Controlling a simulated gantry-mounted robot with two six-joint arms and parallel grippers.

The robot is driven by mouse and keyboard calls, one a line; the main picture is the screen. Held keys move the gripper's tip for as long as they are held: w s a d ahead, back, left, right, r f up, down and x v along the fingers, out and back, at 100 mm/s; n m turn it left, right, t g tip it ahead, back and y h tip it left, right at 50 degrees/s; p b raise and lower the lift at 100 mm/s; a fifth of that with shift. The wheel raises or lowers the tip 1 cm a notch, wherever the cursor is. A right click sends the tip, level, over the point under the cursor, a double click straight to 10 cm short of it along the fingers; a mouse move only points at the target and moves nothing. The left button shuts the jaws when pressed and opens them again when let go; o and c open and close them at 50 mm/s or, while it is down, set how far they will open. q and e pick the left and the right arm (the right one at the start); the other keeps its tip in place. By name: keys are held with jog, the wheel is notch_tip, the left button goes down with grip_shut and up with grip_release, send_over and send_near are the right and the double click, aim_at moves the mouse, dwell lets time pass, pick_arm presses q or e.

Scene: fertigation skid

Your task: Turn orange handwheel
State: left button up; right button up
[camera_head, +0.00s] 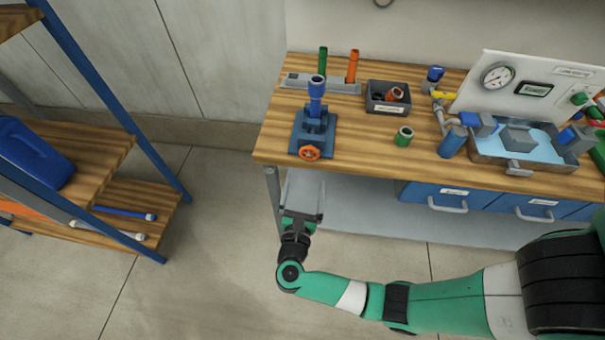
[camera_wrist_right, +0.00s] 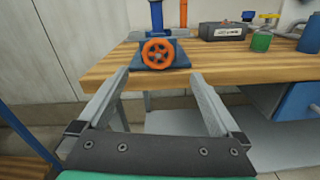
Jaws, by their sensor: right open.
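The orange handwheel (camera_head: 309,153) is on the front of a blue vise-like fixture (camera_head: 297,135) near the left front edge of the workbench. A blue upright part (camera_head: 316,100) stands in the fixture. In the right wrist view the handwheel (camera_wrist_right: 158,52) faces the camera, with spokes and a hub, above and ahead of the fingers. My right gripper (camera_head: 303,190) is open and empty, in front of the bench edge and apart from the handwheel; its two fingers also show in the right wrist view (camera_wrist_right: 160,85). My left gripper is not in view.
The wooden workbench (camera_head: 365,163) holds a dark bin (camera_head: 388,108), a green cylinder (camera_head: 403,137), a rack with green and orange tubes (camera_head: 353,66), and a gauge panel (camera_head: 530,85). A shelf (camera_head: 95,160) stands at left. Open floor lies between shelf and bench.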

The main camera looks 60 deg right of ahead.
aim_at(309, 155)
jog(key=b+x, duration=0.1)
jog(key=x, duration=1)
jog(key=shift+w+d, duration=0.1)
jog(key=shift+w, duration=0.15)
jog(key=c, duration=1.3)
